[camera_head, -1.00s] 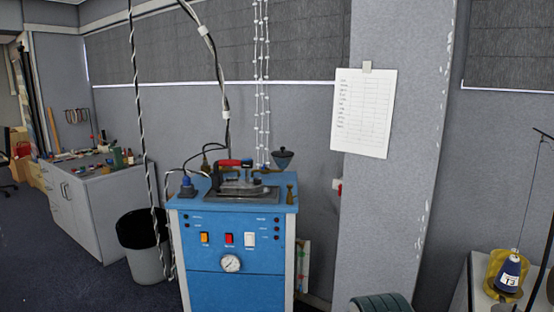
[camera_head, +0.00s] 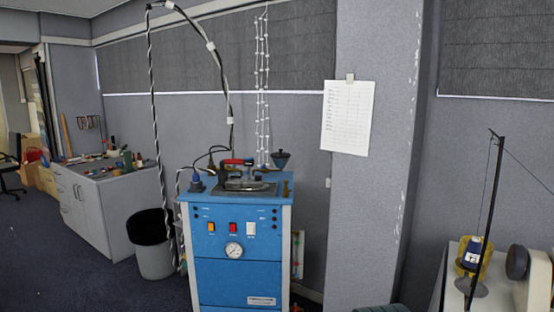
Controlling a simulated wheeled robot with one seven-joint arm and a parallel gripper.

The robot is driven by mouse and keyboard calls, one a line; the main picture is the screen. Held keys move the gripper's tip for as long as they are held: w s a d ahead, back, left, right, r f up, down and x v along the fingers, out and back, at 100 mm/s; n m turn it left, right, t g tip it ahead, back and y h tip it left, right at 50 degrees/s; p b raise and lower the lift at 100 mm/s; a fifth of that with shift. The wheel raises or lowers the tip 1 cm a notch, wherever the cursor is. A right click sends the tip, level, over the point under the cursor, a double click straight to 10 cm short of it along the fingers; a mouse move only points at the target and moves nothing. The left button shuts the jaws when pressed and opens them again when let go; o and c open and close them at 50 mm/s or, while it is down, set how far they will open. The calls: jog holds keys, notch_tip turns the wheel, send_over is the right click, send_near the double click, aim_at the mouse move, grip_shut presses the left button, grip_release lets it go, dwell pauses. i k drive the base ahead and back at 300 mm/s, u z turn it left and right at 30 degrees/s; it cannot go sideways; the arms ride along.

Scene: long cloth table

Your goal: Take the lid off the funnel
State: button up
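A small dark blue-grey funnel (camera_head: 280,160) stands at the back right of the blue ironing machine's top. It is wide at its upper end and narrow below. A small knob-like piece shows above its rim, which looks like a lid, but it is too small to make out clearly. My gripper is not in view.
The blue machine (camera_head: 237,278) carries an iron with a red handle (camera_head: 238,161), and cables rise above it. A black-lined bin (camera_head: 152,245) and a grey cabinet (camera_head: 112,214) stand left. A pillar (camera_head: 368,230) stands right, before a bench with a thin black stand (camera_head: 486,220).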

aim_at(278, 155)
jog(key=u, duration=0.55)
jog(key=i, duration=0.55)
jog(key=u, duration=0.6)
jog(key=i, duration=1.15)
jog(key=z, duration=0.85)
jog(key=i, duration=0.75)
jog(key=z, duration=0.85)
